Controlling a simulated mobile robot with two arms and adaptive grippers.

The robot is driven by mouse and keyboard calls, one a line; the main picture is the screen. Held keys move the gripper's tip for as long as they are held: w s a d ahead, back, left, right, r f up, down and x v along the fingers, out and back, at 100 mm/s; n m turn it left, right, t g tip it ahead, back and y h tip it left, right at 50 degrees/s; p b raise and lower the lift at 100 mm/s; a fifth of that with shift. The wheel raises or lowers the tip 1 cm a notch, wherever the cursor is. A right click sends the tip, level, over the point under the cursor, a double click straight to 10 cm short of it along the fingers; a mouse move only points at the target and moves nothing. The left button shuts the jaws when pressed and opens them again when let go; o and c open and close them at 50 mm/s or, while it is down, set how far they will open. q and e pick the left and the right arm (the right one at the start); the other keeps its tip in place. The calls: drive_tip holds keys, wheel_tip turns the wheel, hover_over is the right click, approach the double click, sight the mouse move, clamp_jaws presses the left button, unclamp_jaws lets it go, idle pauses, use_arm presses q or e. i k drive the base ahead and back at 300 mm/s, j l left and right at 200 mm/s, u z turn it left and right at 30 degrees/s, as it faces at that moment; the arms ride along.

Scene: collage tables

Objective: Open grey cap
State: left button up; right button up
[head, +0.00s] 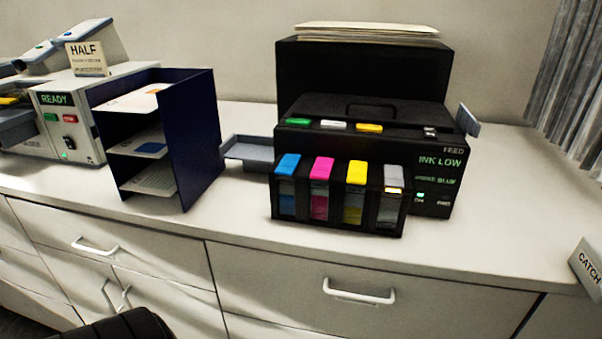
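The grey cap (393,172) sits on the rightmost ink tank (390,209) of the black tank block at the front of the printer (365,123). It looks seated like the others, with a thin yellow strip at its front lower edge. To its left are a yellow cap (357,170), a magenta cap (322,168) and a blue cap (288,165), each over its own tank. The printer's panel reads "INK LOW"; the smaller line below is hard to read. Neither of my grippers is in view.
A dark blue paper sorter (193,140) and a grey side tray (250,149) stand left of the printer. A grey machine marked "READY" (70,125) is at far left. The counter (490,235) is clear right of the printer. A "CATCH" sign (588,266) is at the right edge.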

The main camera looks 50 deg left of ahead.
sight(393, 175)
drive_tip(key=u, duration=0.9)
